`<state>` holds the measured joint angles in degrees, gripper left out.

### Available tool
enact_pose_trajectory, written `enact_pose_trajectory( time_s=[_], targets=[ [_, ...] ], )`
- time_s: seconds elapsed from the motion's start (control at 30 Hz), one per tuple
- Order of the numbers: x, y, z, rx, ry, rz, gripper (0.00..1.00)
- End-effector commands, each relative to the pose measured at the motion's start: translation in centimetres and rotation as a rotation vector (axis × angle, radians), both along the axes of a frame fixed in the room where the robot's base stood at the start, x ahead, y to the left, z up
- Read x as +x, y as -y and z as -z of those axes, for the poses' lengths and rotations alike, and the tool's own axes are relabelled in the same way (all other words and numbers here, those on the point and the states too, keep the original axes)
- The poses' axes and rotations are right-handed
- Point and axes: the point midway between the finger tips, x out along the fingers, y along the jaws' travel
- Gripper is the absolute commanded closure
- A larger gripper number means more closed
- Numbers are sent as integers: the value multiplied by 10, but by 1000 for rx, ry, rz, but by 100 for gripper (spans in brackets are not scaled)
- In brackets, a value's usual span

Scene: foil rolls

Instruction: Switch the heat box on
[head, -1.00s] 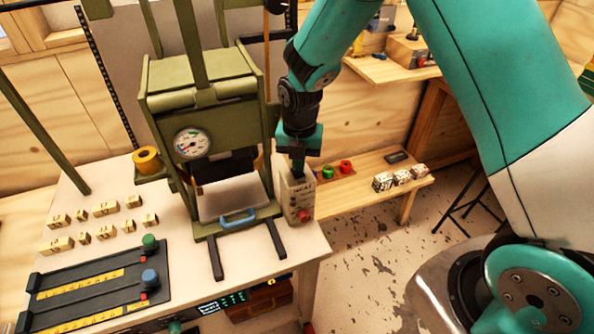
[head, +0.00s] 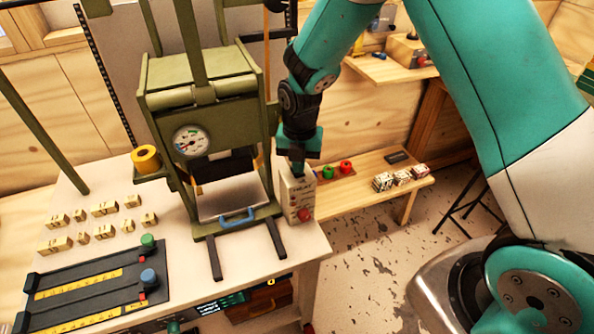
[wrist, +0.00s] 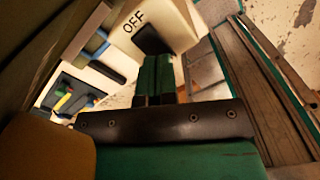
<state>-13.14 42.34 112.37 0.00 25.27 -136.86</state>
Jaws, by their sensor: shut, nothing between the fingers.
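The heat box (head: 297,198) is a small cream box with a red knob (head: 304,214) on its front, standing at the right edge of the table beside the green press. In the wrist view the heat box (wrist: 172,22) shows the word OFF and a black switch (wrist: 150,39). My gripper (head: 297,168) is at the top of the box. In the wrist view my gripper (wrist: 156,58) has its two green fingers together, with tips at the edge of the black switch. I cannot tell whether they touch it. Nothing shows between the fingers.
The green press (head: 205,100) with a gauge and blue handle stands close left of the box. Small blocks (head: 104,209) and a black slide board (head: 100,290) lie further left. A wooden bench (head: 375,185) with colored rolls is behind right. Open floor lies right of the table.

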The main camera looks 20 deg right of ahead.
Motion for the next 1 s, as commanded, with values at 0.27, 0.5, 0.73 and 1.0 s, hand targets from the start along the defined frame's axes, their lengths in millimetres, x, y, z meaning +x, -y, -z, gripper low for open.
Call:
enact_pose_trajectory(
  time_s=[0.27, 0.5, 0.73, 1.0],
  targets=[
    [0, 0, 5, 0, 0, 0, 100],
    [0, 0, 9, 0, 0, 0, 100],
    [0, 0, 12, 0, 0, 0, 100],
    [0, 0, 13, 0, 0, 0, 100]
  ],
)
